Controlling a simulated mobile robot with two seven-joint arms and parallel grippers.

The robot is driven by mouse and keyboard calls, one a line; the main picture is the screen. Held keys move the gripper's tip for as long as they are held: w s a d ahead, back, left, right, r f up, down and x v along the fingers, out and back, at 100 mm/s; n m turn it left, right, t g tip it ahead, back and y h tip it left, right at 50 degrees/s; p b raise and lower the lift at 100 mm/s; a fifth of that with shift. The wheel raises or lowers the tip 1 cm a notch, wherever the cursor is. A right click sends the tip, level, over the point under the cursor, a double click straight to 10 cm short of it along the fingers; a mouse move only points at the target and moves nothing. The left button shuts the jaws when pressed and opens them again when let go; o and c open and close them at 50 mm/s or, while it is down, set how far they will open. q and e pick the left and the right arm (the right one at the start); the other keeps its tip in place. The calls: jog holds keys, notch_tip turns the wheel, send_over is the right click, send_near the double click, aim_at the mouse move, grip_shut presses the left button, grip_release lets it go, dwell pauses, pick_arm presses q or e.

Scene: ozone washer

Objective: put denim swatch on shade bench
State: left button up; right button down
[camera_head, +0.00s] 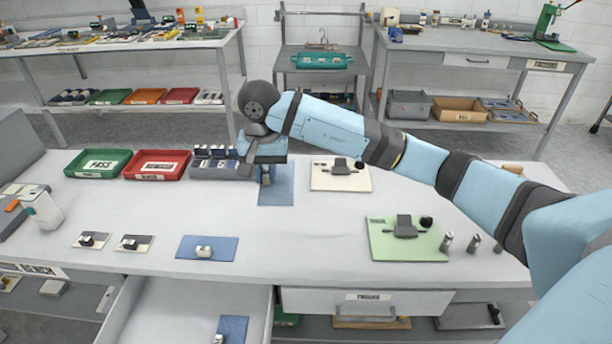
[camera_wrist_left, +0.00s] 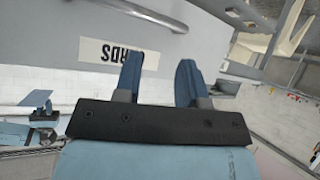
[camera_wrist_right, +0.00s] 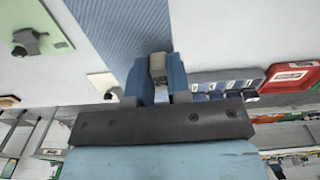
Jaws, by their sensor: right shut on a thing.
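A blue denim swatch (camera_head: 279,190) is at the middle of the near table, partly hidden by my right gripper (camera_head: 265,174). In the right wrist view the same swatch (camera_wrist_right: 108,25) runs under the fingers. My right gripper (camera_wrist_right: 157,78) is shut on a small grey block that sits on this swatch. I cannot tell whether the swatch touches the table. Another denim swatch (camera_head: 187,250) with a white block lies nearer the front, and one more (camera_head: 233,328) is in the open drawer. My left gripper (camera_wrist_left: 160,80) is open and empty, facing a labelled grey panel. I cannot tell which bench is the shade bench.
A green tray (camera_head: 98,163), a red tray (camera_head: 156,165) and a grey rack stand left of my right gripper. A cream card (camera_head: 340,176) and a green mat (camera_head: 405,247) lie right. The drawer (camera_head: 170,310) is open in front. Benches (camera_head: 480,45) stand behind.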

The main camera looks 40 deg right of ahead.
jog(key=shift+w+m, duration=0.3)
jog(key=shift+w, duration=0.65)
send_over(271, 236)
notch_tip(271, 236, down, 14)
jog(key=shift+s+r, duration=0.1)
jog(key=shift+r, duration=0.05)
jog(key=shift+f, duration=2.75)
pick_arm(q)
jog(key=shift+w+a+r, duration=0.1)
jog(key=shift+w+r, duration=0.1)
jog(key=shift+w, duration=0.1)
pick_arm(e)
jog(key=shift+f, duration=0.1)
jog(key=c, duration=1.5)
grip_release()
jog(key=shift+f, duration=0.1)
jog(key=o, duration=0.4)
